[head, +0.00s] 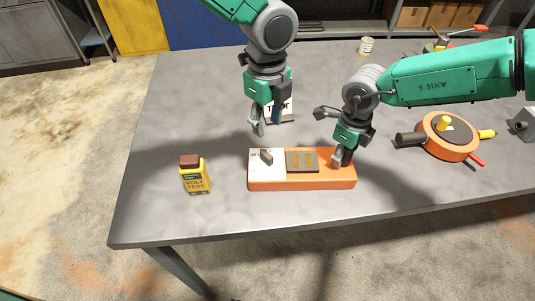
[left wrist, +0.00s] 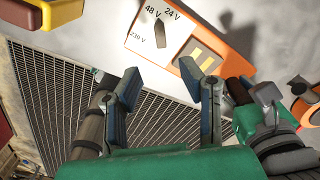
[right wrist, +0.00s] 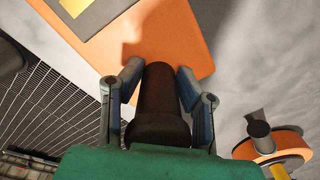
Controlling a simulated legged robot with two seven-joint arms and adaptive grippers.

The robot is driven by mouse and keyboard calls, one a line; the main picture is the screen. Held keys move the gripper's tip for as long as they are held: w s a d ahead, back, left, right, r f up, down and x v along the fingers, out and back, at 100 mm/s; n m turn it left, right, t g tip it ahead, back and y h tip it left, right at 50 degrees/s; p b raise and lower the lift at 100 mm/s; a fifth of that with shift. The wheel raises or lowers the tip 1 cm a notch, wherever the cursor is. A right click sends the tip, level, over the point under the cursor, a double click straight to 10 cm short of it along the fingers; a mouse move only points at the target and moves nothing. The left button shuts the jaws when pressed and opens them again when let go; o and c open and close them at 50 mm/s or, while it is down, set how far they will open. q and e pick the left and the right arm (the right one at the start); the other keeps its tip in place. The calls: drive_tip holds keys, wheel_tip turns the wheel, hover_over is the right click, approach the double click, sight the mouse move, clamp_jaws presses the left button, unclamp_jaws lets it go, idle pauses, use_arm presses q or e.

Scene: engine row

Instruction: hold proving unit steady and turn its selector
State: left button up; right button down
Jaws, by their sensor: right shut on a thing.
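The proving unit (head: 302,184) is a long orange block lying on the grey table. Its white left face carries a dark selector (head: 266,156), and a dark panel with gold strips sits mid-block. The left wrist view shows the selector (left wrist: 160,36) with labels 24 V, 48 V and 230 V around it. My left gripper (head: 267,121) is open and empty above and behind the selector, not touching it. My right gripper (head: 342,161) is shut on a dark upright post at the unit's right end; the right wrist view shows the post (right wrist: 160,95) between the fingers.
A yellow volt tester (head: 195,178) with a brown top stands left of the unit. A white card (head: 288,113) is partly hidden behind my left gripper. A round orange device (head: 450,137) with handles lies at right. A cup (head: 366,47) stands at the back. The table's front left is clear.

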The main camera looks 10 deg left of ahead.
sight(268, 155)
use_arm(q)
drive_tip(key=shift+m, duration=0.4)
wheel_tip(268, 155, down, 12)
clamp_jaws()
